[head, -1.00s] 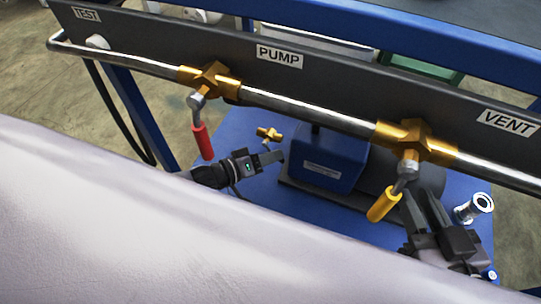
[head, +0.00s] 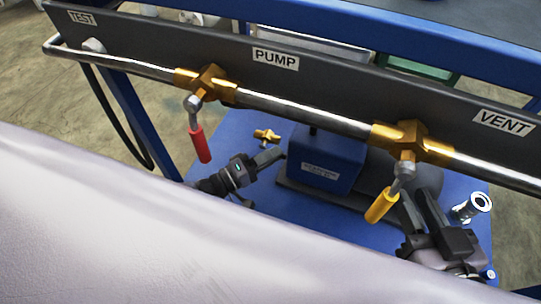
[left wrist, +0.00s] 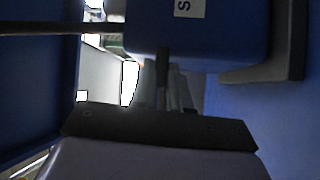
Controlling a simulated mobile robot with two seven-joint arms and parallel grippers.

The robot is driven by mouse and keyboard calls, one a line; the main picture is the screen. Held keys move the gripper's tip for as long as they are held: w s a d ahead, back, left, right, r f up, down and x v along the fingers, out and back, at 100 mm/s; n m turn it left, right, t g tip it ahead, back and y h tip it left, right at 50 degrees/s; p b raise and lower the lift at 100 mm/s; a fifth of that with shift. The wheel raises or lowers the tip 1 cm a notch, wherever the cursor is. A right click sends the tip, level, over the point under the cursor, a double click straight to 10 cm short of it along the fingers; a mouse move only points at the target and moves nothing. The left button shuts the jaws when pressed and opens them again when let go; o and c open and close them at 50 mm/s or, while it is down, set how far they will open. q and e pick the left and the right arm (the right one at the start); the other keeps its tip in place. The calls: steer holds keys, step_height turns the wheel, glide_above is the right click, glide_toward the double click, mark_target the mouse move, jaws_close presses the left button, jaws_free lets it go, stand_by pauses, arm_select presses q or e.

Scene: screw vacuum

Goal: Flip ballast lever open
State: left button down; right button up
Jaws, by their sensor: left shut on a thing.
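The blue pump (head: 327,162) stands on the blue base plate under the pipe rail; its blue housing also shows close up in the left wrist view (left wrist: 215,35). My left gripper (head: 277,154) is at the pump's left side. It is shut on a narrow dark part (left wrist: 162,72) beside the housing, which looks like the ballast lever; the grip itself is mostly hidden in the head view. My right gripper (head: 417,196) is just right of the yellow vent handle (head: 381,206), its fingers apart and nothing seen between them.
A red-handled valve (head: 199,143) hangs from the rail, up and left of my left gripper. A small brass fitting (head: 266,135) is just above its fingers. A metal flange (head: 478,203) stands right of my right gripper. A large pale surface fills the lower left.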

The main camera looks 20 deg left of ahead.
arm_select(q)
steer(key=shift+w+d+r, duration=0.1)
steer(key=shift+r, duration=0.05)
stand_by(0.3)
steer(key=c, duration=1.1)
jaws_free()
steer(key=p+v, duration=0.1)
steer(key=v, duration=0.6)
